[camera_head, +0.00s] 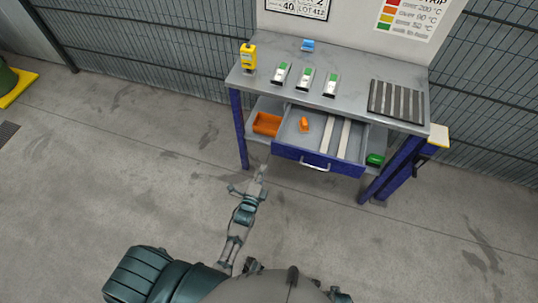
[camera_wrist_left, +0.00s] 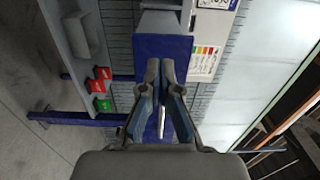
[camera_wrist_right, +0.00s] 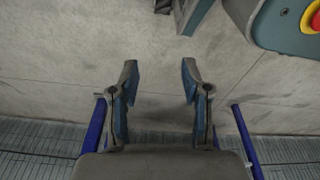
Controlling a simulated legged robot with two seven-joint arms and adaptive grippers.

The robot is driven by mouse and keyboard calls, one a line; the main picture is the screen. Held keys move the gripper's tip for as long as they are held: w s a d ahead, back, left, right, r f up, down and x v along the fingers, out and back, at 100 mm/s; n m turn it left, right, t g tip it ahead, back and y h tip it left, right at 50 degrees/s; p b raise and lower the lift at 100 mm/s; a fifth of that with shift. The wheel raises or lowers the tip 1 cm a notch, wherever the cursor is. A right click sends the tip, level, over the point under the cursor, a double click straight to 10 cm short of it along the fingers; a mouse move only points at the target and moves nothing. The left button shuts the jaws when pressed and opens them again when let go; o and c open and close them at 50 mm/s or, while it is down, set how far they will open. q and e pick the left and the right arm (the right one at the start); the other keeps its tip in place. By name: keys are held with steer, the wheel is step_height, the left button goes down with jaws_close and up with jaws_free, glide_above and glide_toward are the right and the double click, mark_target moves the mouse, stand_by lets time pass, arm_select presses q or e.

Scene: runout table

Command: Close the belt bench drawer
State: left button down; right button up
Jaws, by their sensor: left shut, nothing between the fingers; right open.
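The belt bench drawer (camera_head: 318,160) is pulled out from under the grey bench top, with its blue front and pale bar handle (camera_head: 315,166) facing me. Inside it lie a small orange item (camera_head: 304,124) and two long pale strips (camera_head: 343,138). My left gripper (camera_head: 263,169) is shut and empty, just in front of and left of the drawer front. In the left wrist view its fingers (camera_wrist_left: 161,66) come together before the blue drawer front (camera_wrist_left: 165,46); I cannot tell if they touch it. My right gripper (camera_wrist_right: 158,75) is open and empty over bare floor.
The bench top (camera_head: 345,105) carries a yellow device (camera_head: 248,57), several white-green devices and a dark striped mat (camera_head: 397,101). An orange bin (camera_head: 266,123) sits left of the drawer, a green item (camera_head: 375,159) right of it. Blue legs flank the drawer. The floor in front is clear.

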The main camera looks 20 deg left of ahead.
mark_target(272, 149)
arm_select(q)
steer(key=w, duration=0.4)
steer(key=w+d, duration=0.1)
steer(key=w, duration=0.1)
steer(key=shift+w+r+b, duration=0.1)
steer(key=shift+w+b, duration=0.1)
steer(key=shift+b, duration=0.15)
steer(key=shift+w, duration=0.35)
steer(key=shift+w+a, duration=0.25)
steer(key=shift+w, duration=0.1)
steer(key=shift+a, duration=0.2)
arm_select(e)
steer(key=shift+w+r, duration=0.25)
steer(key=shift+r, duration=0.6)
steer(key=shift+d, duration=0.2)
